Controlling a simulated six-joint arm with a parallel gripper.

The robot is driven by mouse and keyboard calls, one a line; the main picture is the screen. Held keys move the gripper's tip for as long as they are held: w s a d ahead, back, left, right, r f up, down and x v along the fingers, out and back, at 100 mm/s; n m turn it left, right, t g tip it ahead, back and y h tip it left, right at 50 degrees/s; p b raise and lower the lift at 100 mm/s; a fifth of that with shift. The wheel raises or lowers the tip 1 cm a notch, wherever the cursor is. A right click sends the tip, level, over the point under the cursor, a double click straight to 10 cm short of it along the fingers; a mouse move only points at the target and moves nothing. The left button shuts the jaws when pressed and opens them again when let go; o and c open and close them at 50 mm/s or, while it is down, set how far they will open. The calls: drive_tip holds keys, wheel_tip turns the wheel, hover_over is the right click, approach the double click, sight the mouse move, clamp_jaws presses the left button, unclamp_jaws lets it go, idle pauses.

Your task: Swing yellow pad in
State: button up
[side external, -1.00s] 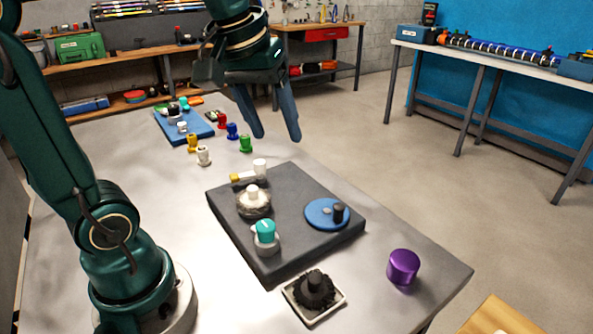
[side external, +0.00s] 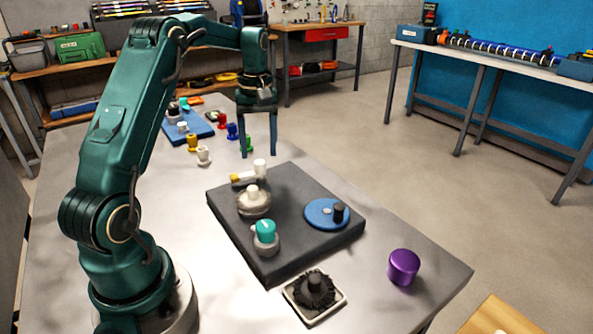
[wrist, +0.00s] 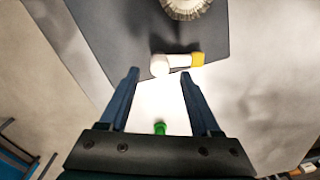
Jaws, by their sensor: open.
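The yellow pad (side external: 236,178) is the end of a short white swing arm at the back edge of the dark board. A white upright knob (side external: 260,166) stands at the arm's other end. In the wrist view the yellow pad (wrist: 198,59) points right and the white knob (wrist: 160,66) lies just ahead of the gap between my fingers. My gripper (side external: 259,150) points down, open and empty, above and slightly behind the knob. In the wrist view my gripper (wrist: 159,76) has its fingers spread on either side of the knob's line, apart from it.
The dark board (side external: 285,255) also carries a round bristly brush with a white knob (side external: 253,201), a teal knob (side external: 265,232) and a blue disc (side external: 322,220). A green peg (side external: 246,146) stands close behind my fingers. A black brush (side external: 314,288) and purple cylinder (side external: 403,267) are in front.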

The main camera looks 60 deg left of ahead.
sight(259, 161)
drive_tip(key=shift+f, duration=1.65)
drive_tip(key=shift+c, duration=0.3)
clamp_jaws()
drive_tip(key=shift+r, duration=0.1)
